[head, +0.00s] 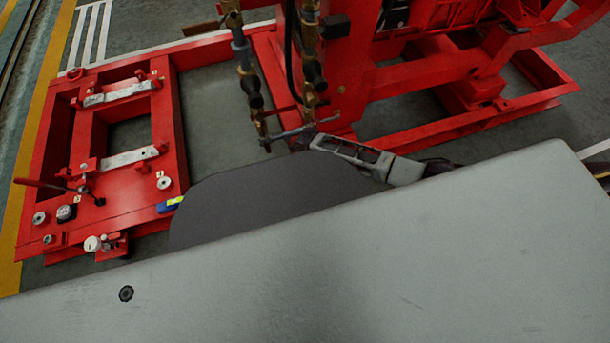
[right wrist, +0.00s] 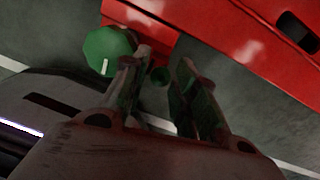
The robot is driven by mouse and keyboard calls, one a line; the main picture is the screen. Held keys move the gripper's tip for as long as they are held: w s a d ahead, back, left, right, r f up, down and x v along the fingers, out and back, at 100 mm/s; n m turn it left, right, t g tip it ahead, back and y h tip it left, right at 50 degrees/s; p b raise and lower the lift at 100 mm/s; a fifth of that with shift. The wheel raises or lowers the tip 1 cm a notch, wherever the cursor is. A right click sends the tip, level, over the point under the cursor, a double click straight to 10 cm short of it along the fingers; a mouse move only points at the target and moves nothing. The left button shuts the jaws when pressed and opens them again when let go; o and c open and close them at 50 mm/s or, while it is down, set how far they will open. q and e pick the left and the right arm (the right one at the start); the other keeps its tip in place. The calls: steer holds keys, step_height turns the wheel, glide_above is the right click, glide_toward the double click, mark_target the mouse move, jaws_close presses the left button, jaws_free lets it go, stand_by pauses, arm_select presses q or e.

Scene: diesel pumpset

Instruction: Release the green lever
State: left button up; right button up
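In the right wrist view a green round knob or disc (right wrist: 108,50) with a pale mark shows at upper left, just outside the left finger. In the head view my right gripper (head: 312,142) is beside the lower ends of the brass pipes, and no green lever can be made out. My left gripper is not in view.
A red steel frame (head: 180,130) and red pump structure (head: 345,70) stand around the right gripper. Vertical brass valve pipes (head: 250,85) hang close by. A red-handled lever (head: 40,184) is at far left. Grey floor (head: 215,110) shows between the frames.

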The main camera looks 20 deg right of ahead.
steer(key=shift+f, duration=0.15)
jaws_close()
stand_by(0.4)
